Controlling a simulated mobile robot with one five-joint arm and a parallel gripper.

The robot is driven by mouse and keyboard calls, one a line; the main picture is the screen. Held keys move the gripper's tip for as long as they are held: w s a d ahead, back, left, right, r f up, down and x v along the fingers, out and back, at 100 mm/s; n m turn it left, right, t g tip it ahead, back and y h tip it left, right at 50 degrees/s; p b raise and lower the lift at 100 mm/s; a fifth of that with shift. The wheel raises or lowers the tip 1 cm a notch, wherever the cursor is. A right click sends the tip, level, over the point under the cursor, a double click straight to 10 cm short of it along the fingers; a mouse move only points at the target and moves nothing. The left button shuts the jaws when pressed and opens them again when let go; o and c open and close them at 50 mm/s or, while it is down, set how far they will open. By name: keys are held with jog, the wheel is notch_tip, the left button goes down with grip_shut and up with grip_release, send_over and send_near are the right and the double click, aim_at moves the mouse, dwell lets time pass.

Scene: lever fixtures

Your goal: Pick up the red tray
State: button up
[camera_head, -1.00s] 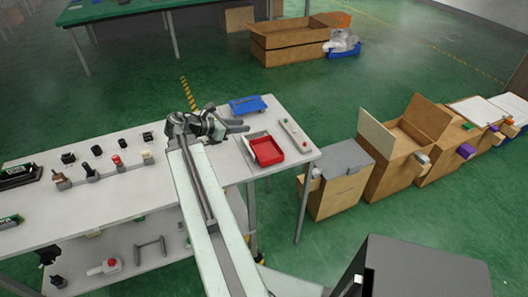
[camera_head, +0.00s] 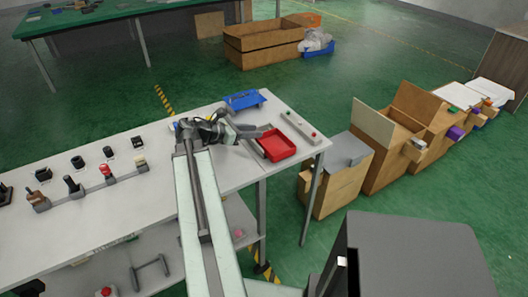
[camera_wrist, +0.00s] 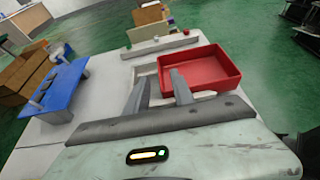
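The red tray (camera_head: 277,145) lies on the right end of the white table. It is a shallow open box and looks empty. In the wrist view the red tray (camera_wrist: 200,72) is just ahead and to the right of my gripper (camera_wrist: 160,85). My gripper's two fingers are spread apart with nothing between them. The right finger is close to the tray's near left side; I cannot tell whether it touches. In the head view my gripper (camera_head: 256,132) points right toward the tray.
Several lever fixtures (camera_head: 105,170) line the table's left part. Cardboard boxes (camera_head: 390,140) stand on the floor at right.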

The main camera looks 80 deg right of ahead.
aim_at(275, 145)
jog(key=shift+b+x, duration=1.5)
jog(key=shift+x, duration=2.25)
jog(key=shift+w, duration=0.15)
grip_shut()
